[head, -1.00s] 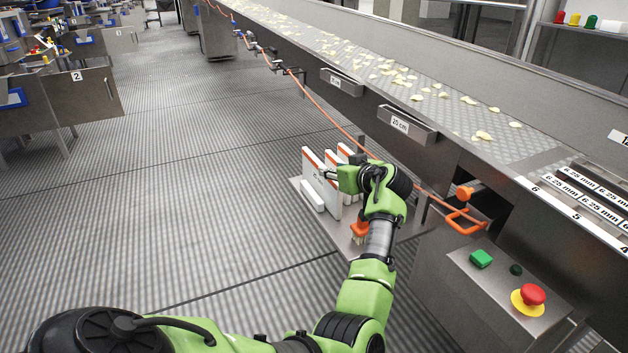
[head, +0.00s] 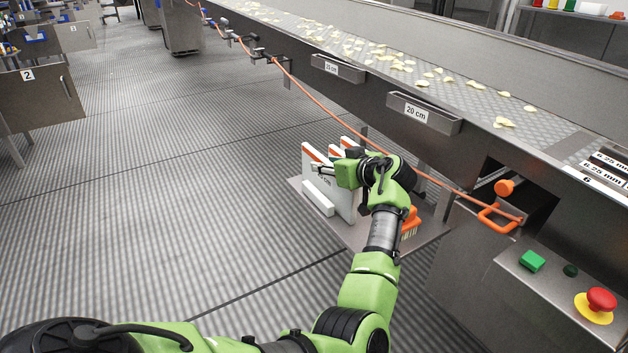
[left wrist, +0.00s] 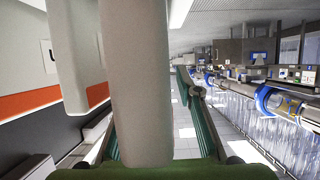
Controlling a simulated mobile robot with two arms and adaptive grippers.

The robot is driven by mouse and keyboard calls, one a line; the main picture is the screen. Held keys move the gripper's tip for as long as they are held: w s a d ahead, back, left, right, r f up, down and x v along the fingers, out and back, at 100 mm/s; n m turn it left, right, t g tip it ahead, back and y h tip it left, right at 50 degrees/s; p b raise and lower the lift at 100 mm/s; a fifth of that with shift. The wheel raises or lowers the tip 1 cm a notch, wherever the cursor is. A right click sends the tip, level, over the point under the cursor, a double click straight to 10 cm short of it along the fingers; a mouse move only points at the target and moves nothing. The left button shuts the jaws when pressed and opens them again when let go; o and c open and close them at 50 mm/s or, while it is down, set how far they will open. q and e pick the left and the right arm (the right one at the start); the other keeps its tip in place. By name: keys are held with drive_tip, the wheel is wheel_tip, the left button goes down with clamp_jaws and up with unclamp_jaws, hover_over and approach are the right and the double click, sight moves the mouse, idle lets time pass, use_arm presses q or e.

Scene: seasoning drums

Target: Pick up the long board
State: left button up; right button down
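Several white boards with orange top edges (head: 314,153) stand upright on a metal shelf (head: 352,238) beside the conveyor. Which of them is the long board I cannot tell for sure. My left gripper (head: 322,168) is at the upper part of these boards, and its arm hides some of them. In the left wrist view a pale upright bar (left wrist: 140,85) stands between the two dark green fingers. The fingers are apart, with a visible gap on the right side of the bar. An orange-banded board (left wrist: 35,100) is at the left there. My right gripper is not in view.
A short white block (head: 318,198) lies in front of the boards. An orange brush (head: 411,222) is at the shelf's right. An orange cable (head: 300,88) runs along the conveyor (head: 450,75). A control panel (head: 560,285) stands at right.

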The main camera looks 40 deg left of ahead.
use_arm(q)
drive_tip(key=shift+w+a, duration=0.15)
clamp_jaws()
drive_tip(key=shift+r, duration=0.1)
